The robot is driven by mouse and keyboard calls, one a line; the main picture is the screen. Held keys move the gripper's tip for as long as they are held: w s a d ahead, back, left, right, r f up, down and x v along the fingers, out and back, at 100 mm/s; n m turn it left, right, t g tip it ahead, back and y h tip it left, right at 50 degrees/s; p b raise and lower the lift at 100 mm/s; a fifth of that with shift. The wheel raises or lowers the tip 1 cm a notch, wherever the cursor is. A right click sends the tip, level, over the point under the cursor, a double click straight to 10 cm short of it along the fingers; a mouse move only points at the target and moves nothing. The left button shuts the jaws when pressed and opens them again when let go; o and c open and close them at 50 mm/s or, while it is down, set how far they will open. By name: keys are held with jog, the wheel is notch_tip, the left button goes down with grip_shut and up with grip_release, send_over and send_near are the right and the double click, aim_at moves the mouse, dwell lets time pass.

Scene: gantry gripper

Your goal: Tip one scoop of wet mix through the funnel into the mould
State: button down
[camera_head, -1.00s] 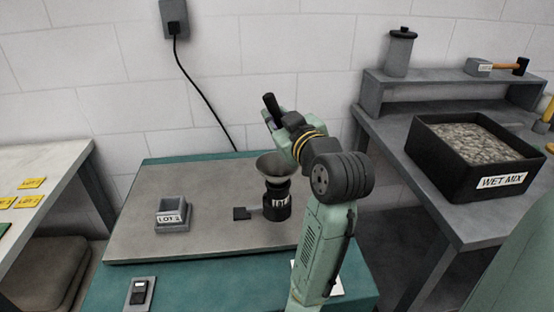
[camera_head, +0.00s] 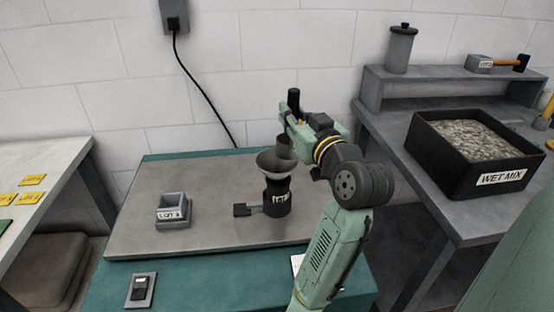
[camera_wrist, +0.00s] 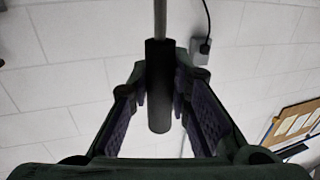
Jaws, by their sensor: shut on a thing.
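My gripper (camera_head: 291,116) is above the funnel, shut on the black handle (camera_head: 294,97) of a scoop. The handle stands nearly upright; in the wrist view the handle (camera_wrist: 159,88) is between both fingers, with a thin metal rod beyond. A dark grey cup (camera_head: 284,144), seemingly the scoop's, hangs at the funnel's upper back; I cannot tell whether they touch or what it holds. The grey funnel (camera_head: 272,163) sits on a dark, labelled cylindrical mould (camera_head: 277,200). The mould's inside is hidden. The wet mix (camera_head: 468,139) lies in a black bin (camera_head: 457,176) at right.
A small grey box (camera_head: 173,218) with a lot label stands left of the mould on the grey board (camera_head: 140,235). A dark clamp-like block (camera_head: 242,210) adjoins the mould. A shelf (camera_head: 445,90) with a canister (camera_head: 400,52) and mallet (camera_head: 505,64) is at the right.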

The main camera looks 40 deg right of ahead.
aim_at(296, 94)
notch_tip(296, 94, up, 3)
jog(key=shift+f+p, duration=0.1)
jog(key=shift+p, duration=1.05)
jog(key=shift+r, duration=1.15)
jog(key=shift+f, duration=0.1)
